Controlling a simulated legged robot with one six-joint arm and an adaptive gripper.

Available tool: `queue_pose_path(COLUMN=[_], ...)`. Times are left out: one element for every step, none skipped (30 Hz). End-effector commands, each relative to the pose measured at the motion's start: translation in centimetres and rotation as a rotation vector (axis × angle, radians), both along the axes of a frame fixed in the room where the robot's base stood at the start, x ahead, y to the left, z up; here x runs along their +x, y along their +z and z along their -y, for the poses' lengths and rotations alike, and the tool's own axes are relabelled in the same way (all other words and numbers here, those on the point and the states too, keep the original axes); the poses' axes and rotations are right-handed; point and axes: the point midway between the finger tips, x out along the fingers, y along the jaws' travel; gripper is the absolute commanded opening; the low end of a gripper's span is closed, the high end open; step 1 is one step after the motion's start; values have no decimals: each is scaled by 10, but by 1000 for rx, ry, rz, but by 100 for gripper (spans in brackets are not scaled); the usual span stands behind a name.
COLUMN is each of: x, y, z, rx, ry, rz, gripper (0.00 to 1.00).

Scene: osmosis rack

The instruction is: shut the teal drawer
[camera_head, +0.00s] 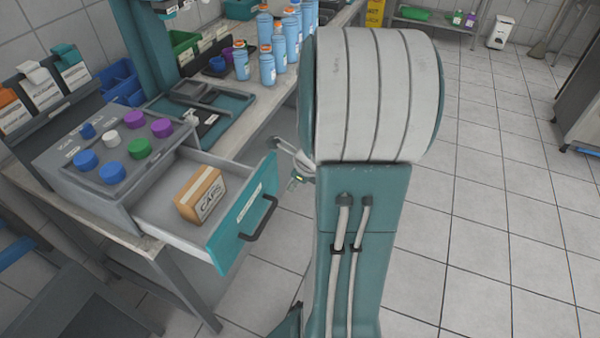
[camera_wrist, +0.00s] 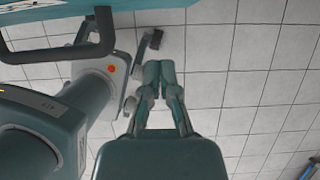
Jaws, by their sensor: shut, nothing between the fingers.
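The teal drawer (camera_head: 246,216) stands pulled out of a grey cabinet, with a dark bar handle (camera_head: 262,219) on its front. A cardboard box marked CAPS (camera_head: 199,195) lies inside it. In the wrist view the handle (camera_wrist: 60,52) and a strip of the teal front (camera_wrist: 90,14) show at the top left. My gripper (camera_wrist: 159,66) is shut and empty, apart from the handle and to its right in that view. In the head view my arm hides most of the gripper, just right of the drawer front.
The grey cabinet (camera_head: 60,160) has several coloured caps on top and stands on a bench. Blue bottles (camera_head: 267,68) stand farther back on the bench. The tiled floor (camera_head: 500,190) to the right is clear.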

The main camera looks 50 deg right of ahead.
Motion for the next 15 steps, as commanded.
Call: queue_pose_path(x=[10, 15, 20, 24, 27, 30, 32, 34, 36, 37, 37, 37, 37, 37, 37], y=[1, 1, 2, 2, 2, 2, 2, 2, 2, 2, 2, 2, 2, 2, 2], z=[-4, -5, -8, -9, -10, -11, -12, -12, -13, -13, -13, -13, -13, -13, -13], rx=[-2, -1, -2, -1, -1, -1, -1, -1, -1, -2, -1, -1, -1, -1, -1], ry=[6, 6, 6, 5, 5, 4, 3, 3, 3, 2, 1, 1, 1, 1, 1], rz=[1, 1, 2, 2, 1, 1, 1, 1, 1, 2, 2, 2, 2, 1, 1], gripper=[0, 0, 0, 0, 0, 0, 0, 0, 0, 0, 0, 0, 0, 0, 0])
